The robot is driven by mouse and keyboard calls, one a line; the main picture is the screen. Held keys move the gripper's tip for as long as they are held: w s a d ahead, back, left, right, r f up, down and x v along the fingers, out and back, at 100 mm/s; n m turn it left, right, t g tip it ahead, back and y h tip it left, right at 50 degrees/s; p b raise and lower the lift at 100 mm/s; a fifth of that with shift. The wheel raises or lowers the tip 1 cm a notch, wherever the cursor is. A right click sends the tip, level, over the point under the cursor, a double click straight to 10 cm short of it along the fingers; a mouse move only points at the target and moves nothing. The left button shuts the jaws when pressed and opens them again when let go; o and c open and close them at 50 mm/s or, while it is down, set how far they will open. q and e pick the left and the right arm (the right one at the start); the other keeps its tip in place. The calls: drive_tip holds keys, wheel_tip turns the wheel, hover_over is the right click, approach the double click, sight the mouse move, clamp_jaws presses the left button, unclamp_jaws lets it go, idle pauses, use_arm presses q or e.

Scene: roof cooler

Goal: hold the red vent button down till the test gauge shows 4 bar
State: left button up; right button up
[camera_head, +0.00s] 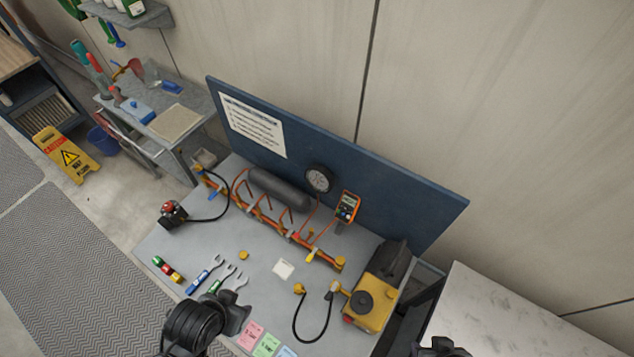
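A black block with a red knob or button (168,207) stands at the left of the grey bench, with a black hose running to the orange pipework. I take this red part as the vent button. A round black-rimmed gauge (319,179) stands against the blue back panel; its reading is too small to tell. My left gripper (237,313) is at the bench's front edge, apart from the button; its finger opening is not clear. My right gripper (441,346) barely shows at the bottom edge, right of the bench, its fingers mostly cut off.
Orange pipework (268,217) with a dark cylinder (279,188) fills the bench's back. An orange meter (347,207) is right of the gauge. A yellow pump unit (370,298) stands at the right. Wrenches (205,274) and coloured cards (267,344) lie in front.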

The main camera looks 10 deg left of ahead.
use_arm(q)
clamp_jaws()
idle(1.8)
